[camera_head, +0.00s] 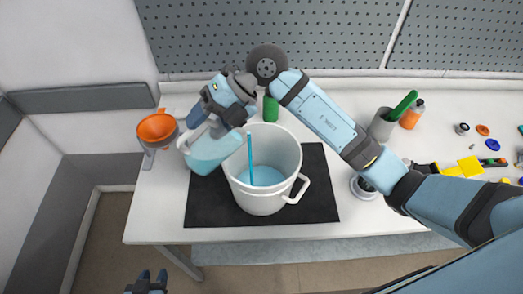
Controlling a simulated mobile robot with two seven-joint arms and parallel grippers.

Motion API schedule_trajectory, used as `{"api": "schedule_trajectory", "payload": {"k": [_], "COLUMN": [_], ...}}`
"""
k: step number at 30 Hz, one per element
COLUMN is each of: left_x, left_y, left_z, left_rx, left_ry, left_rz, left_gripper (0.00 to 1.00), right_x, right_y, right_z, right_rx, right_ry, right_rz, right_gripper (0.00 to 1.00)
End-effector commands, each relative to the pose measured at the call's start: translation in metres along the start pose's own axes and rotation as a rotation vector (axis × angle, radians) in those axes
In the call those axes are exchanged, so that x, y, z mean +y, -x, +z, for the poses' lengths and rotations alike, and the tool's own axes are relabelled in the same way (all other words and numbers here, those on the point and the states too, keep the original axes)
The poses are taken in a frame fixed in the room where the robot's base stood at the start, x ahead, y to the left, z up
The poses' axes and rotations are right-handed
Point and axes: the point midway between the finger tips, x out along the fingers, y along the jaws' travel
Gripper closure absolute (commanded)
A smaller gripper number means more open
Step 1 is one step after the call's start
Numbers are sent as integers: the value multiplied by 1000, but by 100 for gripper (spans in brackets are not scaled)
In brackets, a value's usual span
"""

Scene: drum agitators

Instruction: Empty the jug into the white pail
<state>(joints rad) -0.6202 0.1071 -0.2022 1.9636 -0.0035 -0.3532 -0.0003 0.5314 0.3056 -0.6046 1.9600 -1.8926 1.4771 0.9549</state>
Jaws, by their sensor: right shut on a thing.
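The white pail (284,150) stands upright on a black mat, with light blue liquid in its bottom and a handle at its lower right. The jug (207,153) is pale and see-through, with blue liquid inside. It is held tilted at the pail's left rim, its mouth towards the pail. A thin blue stream (251,160) runs straight down into the pail. My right gripper (219,121) is shut on the jug from above and hides part of it. My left gripper (154,275) is open and empty at the bottom edge, below the table's front edge.
An orange funnel or bowl (157,127) stands left of the jug. A green thing (271,109) is behind the pail. A grey cup (382,125), an orange bottle (412,113) and small coloured parts lie to the right. The black mat (320,200) is clear in front.

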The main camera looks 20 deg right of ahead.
Motion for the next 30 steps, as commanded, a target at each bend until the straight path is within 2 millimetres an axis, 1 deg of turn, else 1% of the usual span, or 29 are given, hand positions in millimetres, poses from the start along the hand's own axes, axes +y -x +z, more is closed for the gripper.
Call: {"api": "schedule_trajectory", "payload": {"k": [11, 23, 30], "left_x": [1, 0, -1], "left_y": [1, 1, -1], "left_z": [6, 4, -1], "left_rx": [-11, -7, 2], "left_ry": [1, 0, -1], "left_rz": [1, 1, -1], "left_gripper": [62, 62, 62], "right_x": [-1, -2, -3], "right_y": [0, 2, 2], "right_z": [0, 0, 0], "right_rx": [1, 2, 2], "right_ry": [0, 0, 0], "right_rz": [21, 44, 60], "right_gripper": [89, 89, 89]}}
